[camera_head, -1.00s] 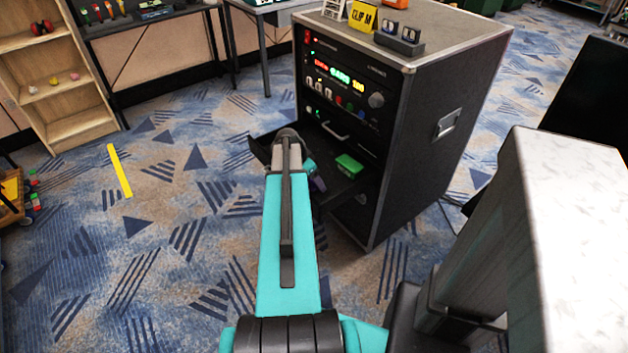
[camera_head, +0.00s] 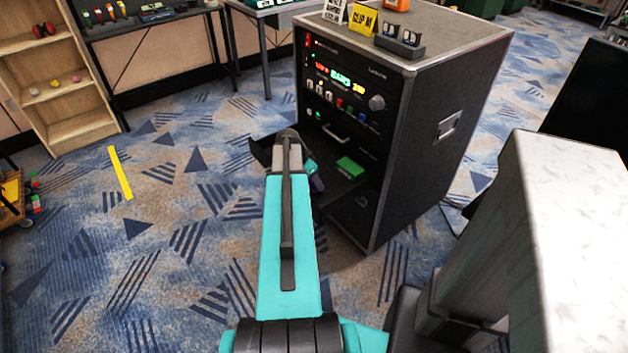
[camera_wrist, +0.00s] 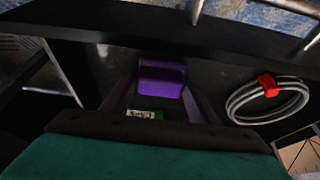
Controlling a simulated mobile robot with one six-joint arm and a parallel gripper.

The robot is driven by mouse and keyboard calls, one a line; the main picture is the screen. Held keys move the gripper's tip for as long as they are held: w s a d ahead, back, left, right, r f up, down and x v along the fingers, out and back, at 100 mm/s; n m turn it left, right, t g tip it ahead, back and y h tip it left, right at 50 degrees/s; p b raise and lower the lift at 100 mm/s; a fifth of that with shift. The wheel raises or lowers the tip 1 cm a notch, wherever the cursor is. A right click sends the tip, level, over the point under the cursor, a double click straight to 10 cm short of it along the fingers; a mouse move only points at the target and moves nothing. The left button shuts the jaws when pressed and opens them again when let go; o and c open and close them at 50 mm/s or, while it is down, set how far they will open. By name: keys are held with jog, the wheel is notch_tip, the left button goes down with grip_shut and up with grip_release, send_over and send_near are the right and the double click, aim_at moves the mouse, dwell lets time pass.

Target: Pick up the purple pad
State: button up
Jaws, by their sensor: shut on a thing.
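The purple pad (camera_wrist: 161,80) is a small block, seen near the middle of the wrist view over the black drawer floor. My gripper (camera_wrist: 161,92) has its two dark fingers on either side of the pad and is shut on it. Whether the pad touches the drawer floor I cannot tell. In the head view my arm hides the pad and most of the gripper; a small dark purple part shows beside the arm, too small to tell apart.
The open drawer (camera_head: 345,194) juts from the black rack (camera_head: 430,170). A green box (camera_head: 350,167) lies in it. A coiled cable (camera_wrist: 234,101) with a red clip (camera_wrist: 267,84) lies right of the gripper. A green labelled item (camera_wrist: 145,114) shows below the pad. Carpet left is mostly clear.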

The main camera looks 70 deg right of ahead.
jog(key=shift+r, duration=4.55)
jog(key=shift+o, duration=1)
jog(key=shift+c, duration=0.5)
jog(key=shift+w, duration=0.1)
